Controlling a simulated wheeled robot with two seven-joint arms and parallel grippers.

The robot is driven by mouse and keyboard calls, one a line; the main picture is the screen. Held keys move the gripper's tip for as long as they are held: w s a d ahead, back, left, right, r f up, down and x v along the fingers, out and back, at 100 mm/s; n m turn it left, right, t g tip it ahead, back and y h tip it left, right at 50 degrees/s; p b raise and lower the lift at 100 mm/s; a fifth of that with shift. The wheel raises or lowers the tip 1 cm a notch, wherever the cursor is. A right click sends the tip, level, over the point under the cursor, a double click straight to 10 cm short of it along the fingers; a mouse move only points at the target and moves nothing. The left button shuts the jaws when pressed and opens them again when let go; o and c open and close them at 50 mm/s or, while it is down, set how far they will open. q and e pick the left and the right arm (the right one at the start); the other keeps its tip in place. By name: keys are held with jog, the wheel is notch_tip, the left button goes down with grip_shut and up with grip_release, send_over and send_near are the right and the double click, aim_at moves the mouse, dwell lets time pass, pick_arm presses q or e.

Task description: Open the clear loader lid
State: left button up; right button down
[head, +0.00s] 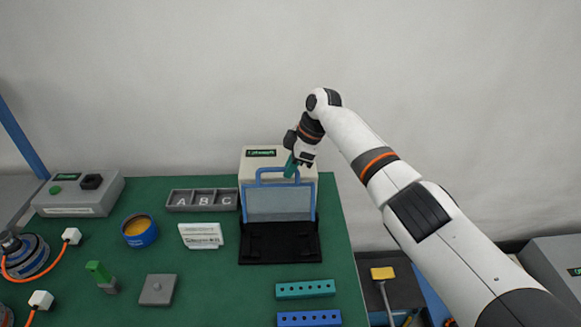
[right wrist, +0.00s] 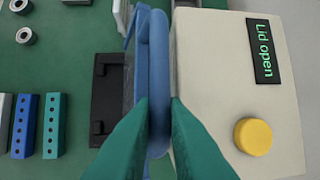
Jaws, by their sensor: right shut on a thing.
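The clear loader lid (head: 279,203) has a blue frame and stands raised, roughly upright, at the back of the black loader base (head: 279,242). Its blue handle bar (head: 270,170) is at the top edge. My right gripper (head: 291,170) is shut on the handle near its right end. In the right wrist view the teal fingers of my right gripper (right wrist: 158,105) close on either side of the blue handle (right wrist: 158,60). The pale loader housing (right wrist: 220,110) is right behind it, and its display (right wrist: 263,50) reads "Lid open". My left gripper is not in view.
A yellow button (right wrist: 253,136) is on the housing. The grey A B C tray (head: 202,200) and a white sign card (head: 201,235) stand left of the loader. A teal block with holes (head: 305,289) and a blue one (head: 309,318) lie in front.

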jog(key=c, duration=1.7)
grip_release()
jog(key=shift+s+d+f, duration=0.15)
jog(key=shift+d+f, duration=0.05)
jog(key=shift+f, duration=0.35)
jog(key=shift+o, duration=1.2)
jog(key=shift+r, duration=0.25)
jog(key=shift+r, duration=0.2)
jog(key=b+v, duration=0.1)
jog(key=v, duration=1)
jog(key=shift+r, duration=0.2)
jog(key=shift+d, duration=0.1)
